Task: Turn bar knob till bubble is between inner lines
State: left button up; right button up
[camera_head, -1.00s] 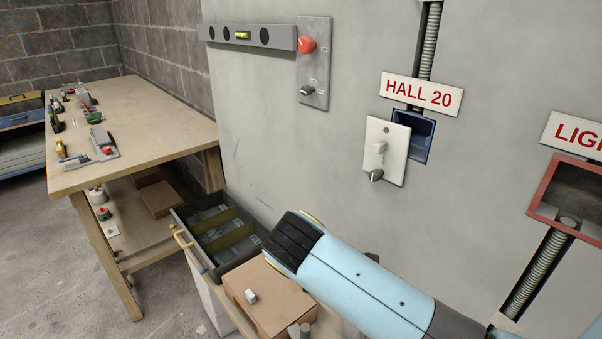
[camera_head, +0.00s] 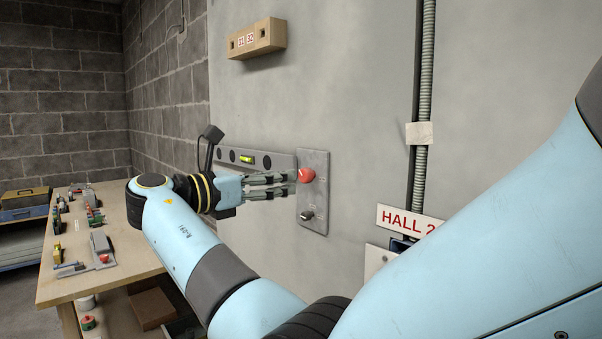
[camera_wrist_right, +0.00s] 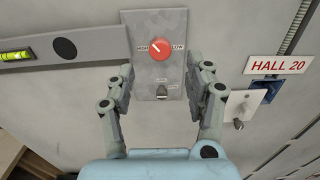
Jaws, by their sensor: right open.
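A grey level bar (camera_head: 226,155) is on the wall with a yellow-green vial (camera_head: 246,160), which also shows at the left edge of the wrist view (camera_wrist_right: 14,57). The bubble's place between the lines is too small to tell. Right of the bar is a grey plate (camera_head: 316,163) with a round red knob (camera_head: 306,175), its white mark pointing up-left in the wrist view (camera_wrist_right: 160,49). A small grey knob (camera_head: 307,214) sits below it. My right gripper (camera_head: 291,183) is open in front of the plate, fingers apart (camera_wrist_right: 160,72), holding nothing. My left gripper is out of view.
The HALL 20 sign (camera_head: 408,221) and a white switch plate (camera_wrist_right: 238,105) are to the right, below a vertical conduit (camera_head: 421,175). A tan box marked 31 32 (camera_head: 257,38) is higher on the wall. A workbench (camera_head: 75,272) with several parts stands left.

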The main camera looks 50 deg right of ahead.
aim_at(302, 174)
jog(key=d, duration=0.4)
jog(key=d+p, duration=0.1)
jog(key=d, duration=0.2)
jog(key=shift+s, duration=0.4)
